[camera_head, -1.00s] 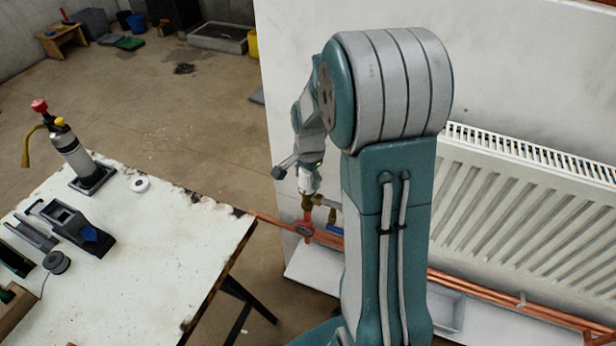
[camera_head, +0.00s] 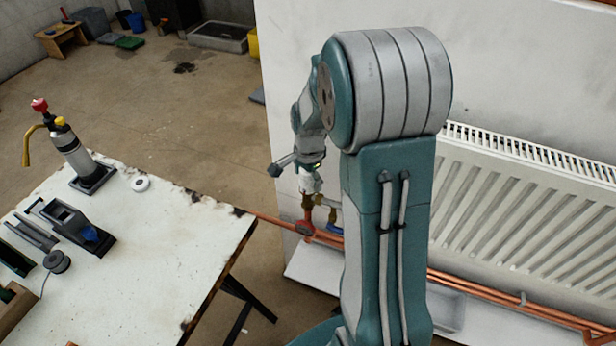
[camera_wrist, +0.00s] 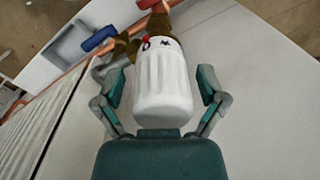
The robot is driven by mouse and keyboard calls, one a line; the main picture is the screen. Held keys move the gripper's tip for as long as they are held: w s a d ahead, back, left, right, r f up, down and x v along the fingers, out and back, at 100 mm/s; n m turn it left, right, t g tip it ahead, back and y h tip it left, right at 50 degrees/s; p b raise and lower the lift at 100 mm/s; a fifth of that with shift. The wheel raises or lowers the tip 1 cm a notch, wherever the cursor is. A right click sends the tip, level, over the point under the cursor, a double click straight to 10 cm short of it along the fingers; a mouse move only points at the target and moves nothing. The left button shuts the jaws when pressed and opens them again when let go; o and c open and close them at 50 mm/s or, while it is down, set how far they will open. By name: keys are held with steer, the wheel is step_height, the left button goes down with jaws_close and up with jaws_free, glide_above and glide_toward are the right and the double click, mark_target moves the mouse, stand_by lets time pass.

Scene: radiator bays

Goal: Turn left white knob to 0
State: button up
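The white ribbed knob (camera_wrist: 163,88) fills the middle of the wrist view, on a brass valve body (camera_wrist: 128,47). A red mark and a small dark symbol show on its collar; the number at the mark is too small to read. My gripper (camera_wrist: 158,88) has one finger on each side of the knob. A gap shows between the left finger and the knob; the right finger is very close to it, and contact is unclear.
A blue handle (camera_wrist: 98,38) sits near the valve in the wrist view. Copper pipes (camera_head: 480,297) run along the wall below the white radiator (camera_head: 530,215). A worktable (camera_head: 165,225) with a torch (camera_head: 72,150) and tools stands left. Floor behind it is mostly clear.

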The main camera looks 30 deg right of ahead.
steer(key=shift+r, duration=0.1)
step_height(320, 180, up, 12)
steer(key=shift+s+f, duration=0.1)
steer(key=shift+f, duration=0.05)
stand_by(0.6)
steer(key=shift+s+a+r, duration=0.15)
steer(key=shift+a+r, duration=0.05)
steer(key=shift+r, duration=0.15)
steer(key=s+a+r+n+t, duration=0.2)
steer(key=s+a+r+n, duration=0.1)
steer(key=s+a+n, duration=0.3)
steer(key=s+a+r+n+t, duration=0.3)
steer(key=s+a+n, duration=0.3)
steer(key=s+n, duration=0.4)
steer(key=shift+s+r, duration=0.6)
steer(key=shift+s, duration=0.6)
